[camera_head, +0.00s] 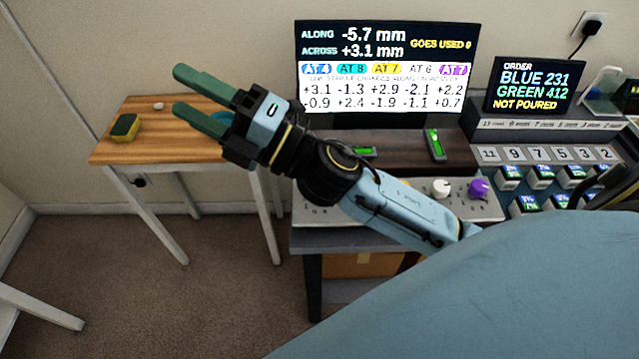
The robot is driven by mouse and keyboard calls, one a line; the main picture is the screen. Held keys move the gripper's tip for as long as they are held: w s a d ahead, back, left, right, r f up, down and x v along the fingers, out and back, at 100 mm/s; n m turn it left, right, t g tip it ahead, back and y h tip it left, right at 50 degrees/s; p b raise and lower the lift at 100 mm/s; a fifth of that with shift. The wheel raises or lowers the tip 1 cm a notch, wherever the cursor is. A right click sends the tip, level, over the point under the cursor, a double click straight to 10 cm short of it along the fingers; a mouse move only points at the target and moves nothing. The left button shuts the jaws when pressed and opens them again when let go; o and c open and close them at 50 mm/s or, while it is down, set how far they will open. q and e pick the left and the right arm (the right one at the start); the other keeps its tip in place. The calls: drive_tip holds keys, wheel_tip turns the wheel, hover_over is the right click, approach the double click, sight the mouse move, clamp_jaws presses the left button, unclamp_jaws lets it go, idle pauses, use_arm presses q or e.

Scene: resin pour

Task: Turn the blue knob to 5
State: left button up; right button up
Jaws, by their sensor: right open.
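My right gripper (204,103) reaches in from the right, its two green fingers apart and empty, over the small wooden table. A knob panel (487,207) is on the bench, partly covered by my right arm. A white knob (441,188) and a purple knob (479,189) show on it. I see no blue knob; the left part of the panel is largely hidden by my arm. The screen (388,70) reads "AT 4" on a blue label. My left gripper is not in view.
The wooden table (150,150) holds a yellow-green sponge (125,127) and a partly hidden blue item. A dark board (400,143) with green level vials lies behind the panel. An order screen (533,86) and a numbered rack (545,154) stand right. Open floor lies front left.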

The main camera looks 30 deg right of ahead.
drive_tip(key=s+a+n+g+y, duration=0.4)
drive_tip(key=a+n+g+y, duration=0.15)
drive_tip(key=n+g, duration=0.7)
wheel_tip(320, 180, down, 9)
drive_tip(key=s+d+n+g+h, duration=0.1)
drive_tip(key=s+n+g+h, duration=0.1)
drive_tip(key=n+g+h, duration=0.75)
drive_tip(key=w+d+f+n+t+h, duration=0.25)
drive_tip(key=d+h, duration=0.35)
drive_tip(key=d, duration=0.5)
drive_tip(key=w+d+f+n+t+h, duration=0.25)
drive_tip(key=d+h, duration=0.35)
drive_tip(key=d, duration=0.5)
wheel_tip(320, 180, down, 14)
drive_tip(key=shift+a+r, duration=0.1)
drive_tip(key=shift+c, duration=0.3)
drive_tip(key=c, duration=0.9)
